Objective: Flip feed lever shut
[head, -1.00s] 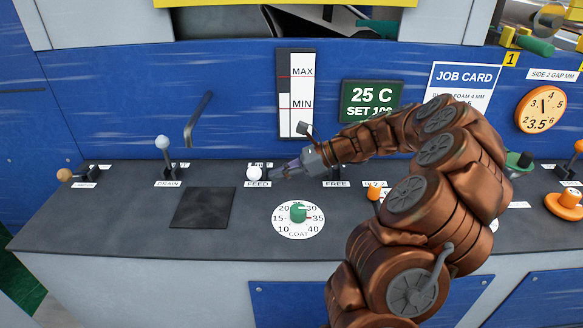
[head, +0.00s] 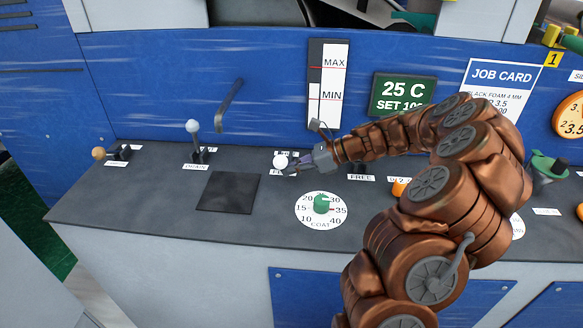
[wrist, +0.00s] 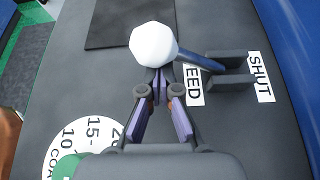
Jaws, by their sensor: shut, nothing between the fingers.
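The feed lever has a white faceted knob (head: 280,162), which also shows large in the wrist view (wrist: 153,43). Its grey-blue rod (wrist: 200,62) runs from the knob back to a dark bracket (wrist: 228,68) between the FEED label (wrist: 194,85) and the SHUT label (wrist: 261,77). The knob lies on the FEED side, away from SHUT. My gripper (head: 294,169) is shut and empty, just right of the knob in the head view. In the wrist view its fingertips (wrist: 156,74) meet the knob's lower edge; I cannot tell whether they touch it.
The coat dial (head: 321,208) with its green knob stands in front of the gripper. A dark square plate (head: 228,191) lies to the left, with the drain lever (head: 193,127) behind it. The blue back panel (head: 270,80) rises behind the console.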

